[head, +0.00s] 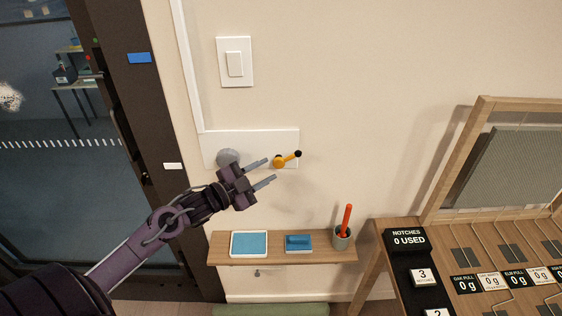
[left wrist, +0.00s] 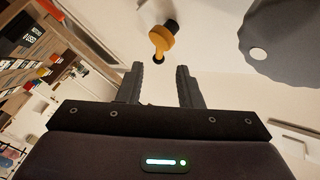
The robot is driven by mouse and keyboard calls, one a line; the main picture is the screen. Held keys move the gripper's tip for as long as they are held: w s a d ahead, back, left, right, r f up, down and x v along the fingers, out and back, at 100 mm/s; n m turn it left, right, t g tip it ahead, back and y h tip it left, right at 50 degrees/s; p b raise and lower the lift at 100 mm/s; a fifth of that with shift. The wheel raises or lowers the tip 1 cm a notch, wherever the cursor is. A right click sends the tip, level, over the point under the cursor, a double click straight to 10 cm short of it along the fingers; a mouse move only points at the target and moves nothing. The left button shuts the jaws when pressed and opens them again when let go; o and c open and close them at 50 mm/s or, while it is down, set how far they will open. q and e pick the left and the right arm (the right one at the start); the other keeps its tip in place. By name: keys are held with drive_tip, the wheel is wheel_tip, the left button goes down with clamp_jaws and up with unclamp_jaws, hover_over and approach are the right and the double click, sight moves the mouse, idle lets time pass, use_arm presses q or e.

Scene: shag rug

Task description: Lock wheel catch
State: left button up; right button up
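The wheel catch (head: 281,162) is a small orange piece with a black-tipped lever on a white wall plate (head: 289,138). In the head view its lever points right and slightly up. It also shows in the left wrist view (left wrist: 160,40), ahead of the fingers. A grey round knob (head: 227,157) sits on the plate to its left, and it shows large at the upper right of the left wrist view (left wrist: 290,40). My left gripper (head: 268,171) is open and empty, its fingertips just left of and below the catch, apart from it. My right gripper is not in view.
A wooden shelf (head: 220,247) below holds a blue-topped tray, a blue block and a cup with a red stick. A light switch (head: 235,63) is above the plate. A wooden desk with labels (head: 408,239) stands at right; a dark door frame is at left.

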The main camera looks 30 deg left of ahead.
sight(286, 160)
use_arm(q)
drive_tip(key=shift+p+x, duration=0.6)
drive_tip(key=shift+x, duration=2.55)
drive_tip(key=shift+f, duration=0.1)
drive_tip(key=shift+c, duration=0.2)
